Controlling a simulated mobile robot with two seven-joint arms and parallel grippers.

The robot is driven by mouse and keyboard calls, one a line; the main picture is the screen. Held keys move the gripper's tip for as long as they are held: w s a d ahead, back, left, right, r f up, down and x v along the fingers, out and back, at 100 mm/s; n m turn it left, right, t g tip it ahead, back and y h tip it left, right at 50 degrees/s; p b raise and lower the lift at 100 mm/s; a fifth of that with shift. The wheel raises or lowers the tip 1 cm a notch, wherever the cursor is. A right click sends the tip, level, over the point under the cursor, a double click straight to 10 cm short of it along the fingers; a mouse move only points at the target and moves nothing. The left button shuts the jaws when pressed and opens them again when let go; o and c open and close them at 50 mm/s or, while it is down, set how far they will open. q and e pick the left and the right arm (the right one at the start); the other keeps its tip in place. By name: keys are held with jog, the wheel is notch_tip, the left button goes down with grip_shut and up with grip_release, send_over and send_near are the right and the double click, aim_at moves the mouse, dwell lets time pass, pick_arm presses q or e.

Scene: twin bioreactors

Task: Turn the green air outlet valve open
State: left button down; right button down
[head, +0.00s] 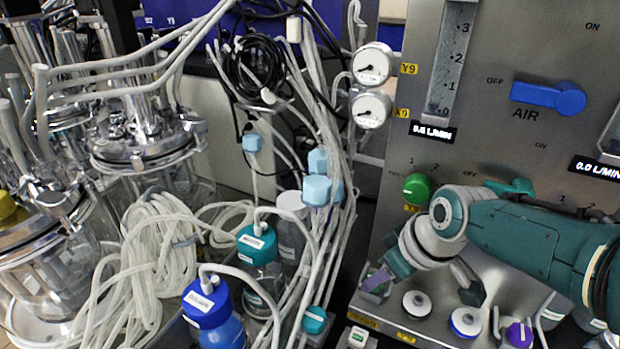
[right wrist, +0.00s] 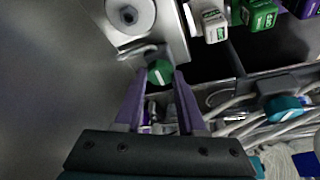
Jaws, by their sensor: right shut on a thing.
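The green air outlet valve (right wrist: 160,73) is a small round green knob with a pale pointer mark, seen in the right wrist view at the edge of a metal ledge. My right gripper (head: 377,281) reaches down to the left end of the ledge in the head view. In the right wrist view its two purple fingers (right wrist: 160,80) are on either side of the green knob, shut on it. In the head view the fingers mostly hide this knob. My left gripper is not in view.
A white-and-black knob (head: 417,304), a blue-ringed knob (head: 466,322) and a purple knob (head: 520,334) stand along the ledge to the right. Another green knob (head: 417,187) is on the upright panel above. Loose tubing (head: 160,250) and bottles crowd the left.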

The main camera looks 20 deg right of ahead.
jog(key=shift+d+n, duration=0.1)
jog(key=shift+n, duration=0.4)
jog(key=c, duration=0.5)
grip_release()
jog(key=p+v, duration=0.5)
jog(key=v, duration=0.5)
